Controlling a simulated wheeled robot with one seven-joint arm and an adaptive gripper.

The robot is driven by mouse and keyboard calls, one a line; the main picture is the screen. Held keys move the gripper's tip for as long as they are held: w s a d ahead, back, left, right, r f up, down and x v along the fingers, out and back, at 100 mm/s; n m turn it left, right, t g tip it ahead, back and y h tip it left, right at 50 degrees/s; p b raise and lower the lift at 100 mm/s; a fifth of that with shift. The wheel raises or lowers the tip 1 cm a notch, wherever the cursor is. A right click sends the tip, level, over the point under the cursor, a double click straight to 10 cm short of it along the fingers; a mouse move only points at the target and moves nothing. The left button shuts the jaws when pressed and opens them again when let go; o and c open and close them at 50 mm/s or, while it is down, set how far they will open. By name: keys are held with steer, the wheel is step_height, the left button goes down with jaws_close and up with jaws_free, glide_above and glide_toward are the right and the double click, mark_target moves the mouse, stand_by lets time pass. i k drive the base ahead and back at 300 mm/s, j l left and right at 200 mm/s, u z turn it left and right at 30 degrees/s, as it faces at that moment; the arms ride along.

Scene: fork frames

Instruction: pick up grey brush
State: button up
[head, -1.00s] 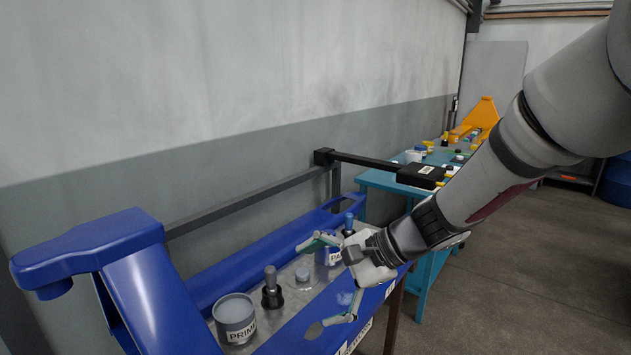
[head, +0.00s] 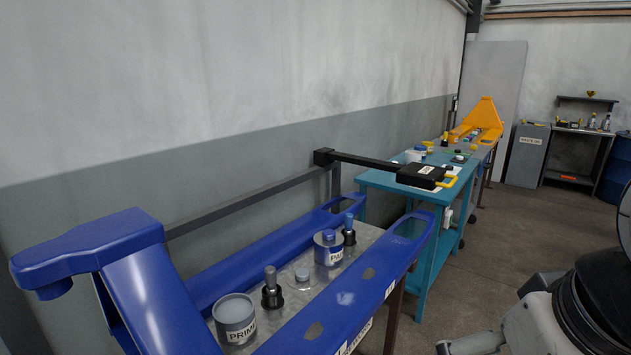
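The grey brush (head: 270,279) stands upright, its grey top above a dark base, on the grey metal surface between the blue rails. It is just right of the open can labelled "PRIM…" (head: 235,318). No gripper is near it. Only part of my arm (head: 560,315) shows at the lower right edge, and I cannot make out my gripper's fingers in the frame.
A small clear jar (head: 302,279), a blue-topped paint can (head: 328,250) and a blue brush (head: 349,229) stand to the right. The blue frame (head: 150,290) surrounds them. A teal table (head: 432,207) stands beyond. The floor at right is open.

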mark_target(269, 271)
steer(key=u, duration=0.3)
steer(key=i+l+u, duration=0.15)
steer(key=u, duration=0.2)
steer(key=i+l+u, duration=0.1)
steer(key=l+u, duration=0.55)
steer(key=i+l+u, duration=0.25)
steer(key=l, duration=1.05)
steer(key=l+u, duration=0.25)
steer(key=l, duration=1.75)
steer(key=k, duration=0.05)
